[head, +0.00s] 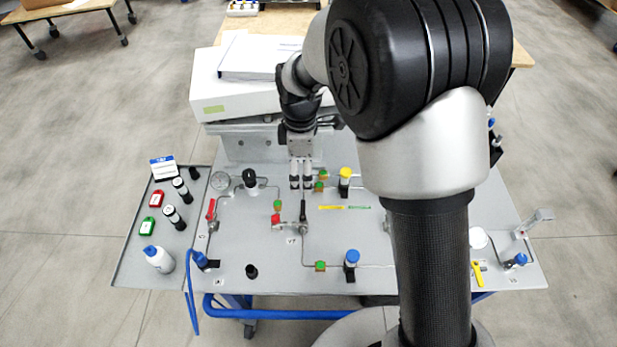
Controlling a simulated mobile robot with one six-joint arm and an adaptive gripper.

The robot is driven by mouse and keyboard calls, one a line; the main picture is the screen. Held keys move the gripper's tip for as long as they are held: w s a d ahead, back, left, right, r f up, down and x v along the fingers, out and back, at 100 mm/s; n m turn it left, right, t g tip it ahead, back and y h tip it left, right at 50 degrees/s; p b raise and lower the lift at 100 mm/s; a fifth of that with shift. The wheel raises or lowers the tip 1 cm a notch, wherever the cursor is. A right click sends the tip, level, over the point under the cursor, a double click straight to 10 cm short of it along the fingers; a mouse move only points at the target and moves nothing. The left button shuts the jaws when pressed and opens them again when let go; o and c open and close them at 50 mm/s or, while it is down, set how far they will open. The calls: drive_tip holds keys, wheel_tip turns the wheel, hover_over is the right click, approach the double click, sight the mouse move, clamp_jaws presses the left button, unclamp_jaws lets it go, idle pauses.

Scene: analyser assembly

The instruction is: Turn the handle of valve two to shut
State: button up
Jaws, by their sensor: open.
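A valve with a red handle (276,220) sits mid-panel, left of and below my gripper in the picture. A small label (290,240) is by it, too small to read surely. A second red handle (211,209) stands upright on a valve at the panel's left, and a yellow handle (478,273) is at the lower right. I cannot tell from the labels which is valve two. My gripper (301,184) points down over the panel, open and empty, just above a black upright part (303,211). It appears apart from the red handles.
The grey panel (250,262) carries thin pipes, a gauge (220,181), a black knob (250,178), yellow (345,177) and blue (351,259) caps. A side tray (128,270) holds a bottle (158,259) and red and green tags.

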sight(303, 210)
wheel_tip(303, 210, down, 17)
drive_tip(key=b, duration=0.4)
drive_tip(key=shift+f, duration=0.2)
drive_tip(key=shift+c, duration=0.5)
drive_tip(key=c, duration=1)
